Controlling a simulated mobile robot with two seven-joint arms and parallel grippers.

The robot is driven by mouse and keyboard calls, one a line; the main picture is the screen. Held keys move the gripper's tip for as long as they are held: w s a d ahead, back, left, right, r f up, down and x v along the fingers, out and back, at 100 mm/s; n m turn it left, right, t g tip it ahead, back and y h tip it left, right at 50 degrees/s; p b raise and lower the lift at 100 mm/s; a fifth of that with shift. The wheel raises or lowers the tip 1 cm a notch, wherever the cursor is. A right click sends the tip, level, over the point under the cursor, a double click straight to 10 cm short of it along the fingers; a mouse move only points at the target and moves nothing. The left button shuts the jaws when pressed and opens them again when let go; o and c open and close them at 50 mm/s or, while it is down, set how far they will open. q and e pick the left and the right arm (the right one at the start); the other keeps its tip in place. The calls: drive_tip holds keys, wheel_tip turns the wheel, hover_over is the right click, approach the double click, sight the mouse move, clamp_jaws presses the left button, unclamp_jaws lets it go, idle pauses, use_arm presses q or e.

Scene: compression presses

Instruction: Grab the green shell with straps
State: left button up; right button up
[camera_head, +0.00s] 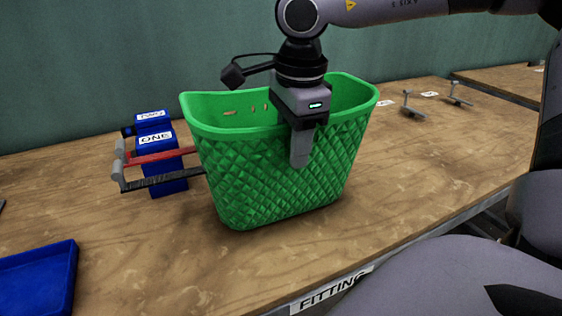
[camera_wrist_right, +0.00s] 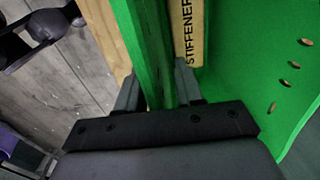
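The green shell (camera_head: 260,178) is a tall basket with a diamond-patterned wall, standing upright on the wooden bench. My right gripper (camera_head: 301,150) points down over its near wall, with one finger outside and the other hidden in the head view. The right wrist view shows the gripper (camera_wrist_right: 160,92) with a finger on each side of the shell's green wall (camera_wrist_right: 145,45). Whether both fingers press on it is unclear. A wooden strip marked STIFFENER (camera_wrist_right: 188,30) is inside the shell. No straps can be clearly made out. My left gripper is not in view.
A blue press marked ONE (camera_head: 165,170) stands left of the shell, with red (camera_head: 160,156) and dark (camera_head: 165,178) bars reaching toward it. A blue tray (camera_head: 40,280) is at front left. Small metal fixtures (camera_head: 410,104) stand at right.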

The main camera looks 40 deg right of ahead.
clamp_jaws()
drive_tip(key=shift+r, duration=0.1)
idle(1.2)
